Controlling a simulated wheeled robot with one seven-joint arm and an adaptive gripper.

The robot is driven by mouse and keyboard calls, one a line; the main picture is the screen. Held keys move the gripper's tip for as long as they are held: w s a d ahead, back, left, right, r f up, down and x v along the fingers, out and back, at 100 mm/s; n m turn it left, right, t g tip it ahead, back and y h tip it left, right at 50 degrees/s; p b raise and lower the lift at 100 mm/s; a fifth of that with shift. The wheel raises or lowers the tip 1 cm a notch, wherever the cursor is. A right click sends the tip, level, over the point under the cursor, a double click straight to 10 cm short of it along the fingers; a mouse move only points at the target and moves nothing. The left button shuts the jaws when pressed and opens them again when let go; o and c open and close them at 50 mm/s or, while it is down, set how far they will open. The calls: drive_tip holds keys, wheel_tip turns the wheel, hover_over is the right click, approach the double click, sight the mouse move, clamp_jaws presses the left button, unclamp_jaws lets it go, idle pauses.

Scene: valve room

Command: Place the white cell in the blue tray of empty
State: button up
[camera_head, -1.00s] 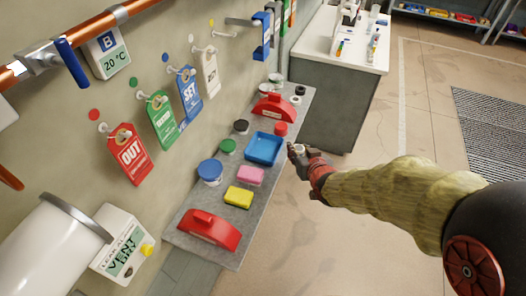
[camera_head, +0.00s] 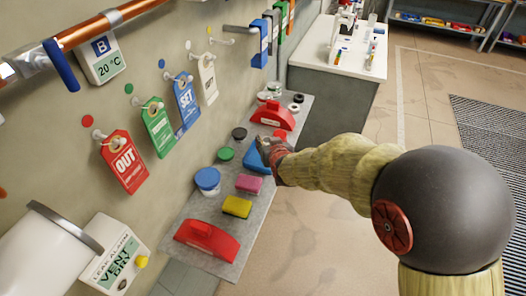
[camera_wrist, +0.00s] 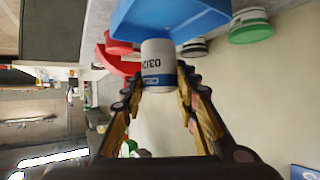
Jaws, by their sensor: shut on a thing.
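The white cell (camera_wrist: 158,62) is a small white cylinder with a blue band and dark digits, seen in the wrist view. My gripper (camera_wrist: 160,85) is shut on it, one finger on each side. The blue tray (camera_wrist: 172,14) is right beyond the cell in the wrist view; whether they touch I cannot tell. In the head view my gripper (camera_head: 268,148) is at the blue tray (camera_head: 256,160) on the grey shelf, and covers much of it. The cell is not clear there.
On the grey shelf (camera_head: 218,215) stand a pink block (camera_head: 249,184), a yellow sponge (camera_head: 237,207), a blue-lidded jar (camera_head: 208,180), a green-lidded one (camera_head: 225,154) and red holders (camera_head: 207,240) at both ends. Tags hang on the wall, including a red OUT tag (camera_head: 124,162). Floor at right is open.

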drive_tip(key=shift+w+a+f, duration=0.35)
drive_tip(key=shift+f, duration=0.25)
drive_tip(key=shift+w+a+f, duration=0.35)
drive_tip(key=shift+f, duration=0.2)
drive_tip(key=shift+f+b, duration=0.45)
drive_tip(key=shift+f, duration=1.05)
drive_tip(key=shift+f, duration=0.15)
drive_tip(key=o, duration=1.1)
